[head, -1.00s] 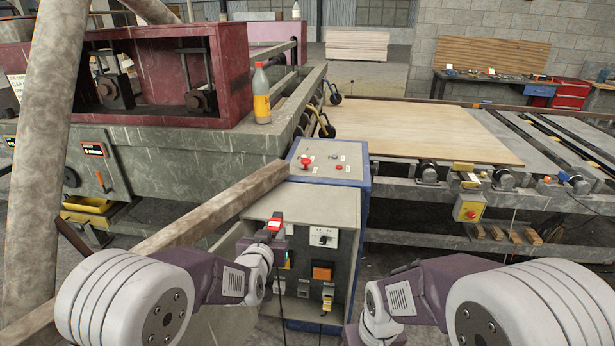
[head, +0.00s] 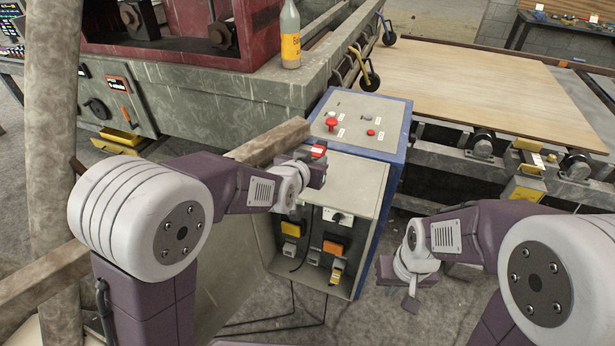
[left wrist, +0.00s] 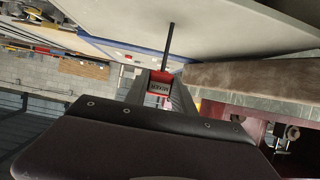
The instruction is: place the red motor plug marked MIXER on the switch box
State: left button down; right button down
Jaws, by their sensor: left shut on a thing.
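The red plug (head: 318,152) is in my left gripper (head: 316,170), near the upper front edge of the switch box.
A brown beam (head: 265,145) runs diagonally close behind my left gripper to the box. A bottle (head: 290,40) stands on the grey machine ledge. A roller table with a veneer sheet (head: 470,90) is behind right.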

pick_arm(q)
jog(key=shift+w+a+f, duration=0.4)
jog(key=shift+w+a, duration=0.1)
jog(key=shift+a, duration=0.1)
jog(key=shift+w+a+f, duration=0.35)
jog(key=shift+w+a, duration=0.15)
jog(key=shift+a, duration=0.05)
jog(key=shift+a+f, duration=0.1)
jog(key=shift+a, duration=0.1)
jog(key=shift+s, duration=0.1)
jog(key=f, duration=0.4)
jog(key=shift+w+d+p, duration=0.1)
jog(key=shift+w+p, duration=0.1)
jog(key=shift+p, duration=0.1)
jog(key=shift+s+f, duration=0.1)
jog(key=shift+s, duration=0.1)
jog(key=shift+w+f+b, duration=0.1)
jog(key=shift+f+b, duration=0.45)
jog(key=shift+b, duration=0.15)
jog(key=c, duration=1.1)
grip_release()
jog(key=shift+o, duration=0.2)
jog(key=shift+r+p, duration=0.65)
jog(key=shift+p, duration=0.05)
jog(key=shift+s+r, duration=0.2)
jog(key=shift+s, duration=0.05)
jog(key=v, duration=1.1)
jog(key=shift+s+b, duration=0.2)
jog(key=shift+b, duration=0.15)
